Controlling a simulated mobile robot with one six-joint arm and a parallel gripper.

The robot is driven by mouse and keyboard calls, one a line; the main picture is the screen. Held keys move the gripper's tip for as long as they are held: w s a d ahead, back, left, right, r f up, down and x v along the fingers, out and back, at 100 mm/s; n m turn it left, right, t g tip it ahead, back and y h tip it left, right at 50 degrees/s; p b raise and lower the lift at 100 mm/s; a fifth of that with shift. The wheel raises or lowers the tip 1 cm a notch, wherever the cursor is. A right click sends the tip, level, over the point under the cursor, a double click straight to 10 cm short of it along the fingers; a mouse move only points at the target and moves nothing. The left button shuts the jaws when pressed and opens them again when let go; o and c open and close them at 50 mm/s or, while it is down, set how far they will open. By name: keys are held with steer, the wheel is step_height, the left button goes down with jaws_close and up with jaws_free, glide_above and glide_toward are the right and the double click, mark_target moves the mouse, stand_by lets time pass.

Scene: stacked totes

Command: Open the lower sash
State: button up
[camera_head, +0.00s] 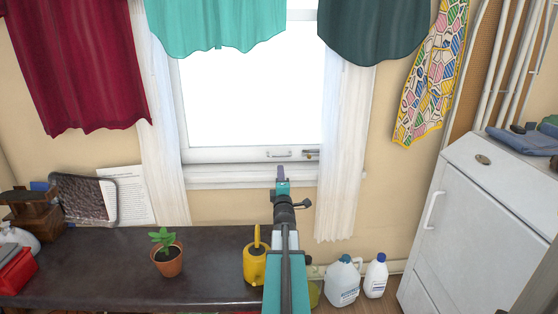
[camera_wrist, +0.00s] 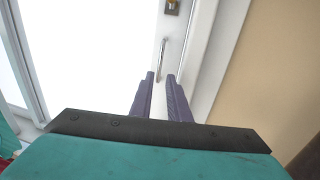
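The lower sash (camera_head: 215,155) is the white bottom part of the window, and its bottom rail rests at the sill in the head view. A metal bar handle (camera_head: 279,154) sits on that rail, with a brass-coloured latch (camera_head: 312,154) to its right. My gripper (camera_head: 281,170) is just below the handle in the head view. In the wrist view my gripper (camera_wrist: 161,76) has two purple fingers, apart with a gap between them. The handle (camera_wrist: 162,58) shows ahead of the fingertips, its near end in line with the gap. I cannot tell whether they touch.
A dark counter (camera_head: 100,262) below the window holds a potted plant (camera_head: 167,258) and a yellow watering can (camera_head: 256,265). White curtains (camera_head: 341,150) frame the window. Hanging cloths (camera_head: 215,22) cover the window's top.

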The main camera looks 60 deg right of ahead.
steer(key=b, duration=0.1)
glide_toward(279, 159)
steer(key=shift+w+d+r, duration=0.45)
steer(key=shift+d+r, duration=0.15)
steer(key=shift+r, duration=0.15)
steer(key=shift+w+d+r, duration=0.45)
steer(key=shift+d+r, duration=0.2)
steer(key=shift+r, duration=0.15)
steer(key=shift+w+d+r, duration=0.45)
steer(key=shift+d+r, duration=0.15)
steer(key=shift+r, duration=0.15)
steer(key=shift+c, duration=0.5)
jaws_close()
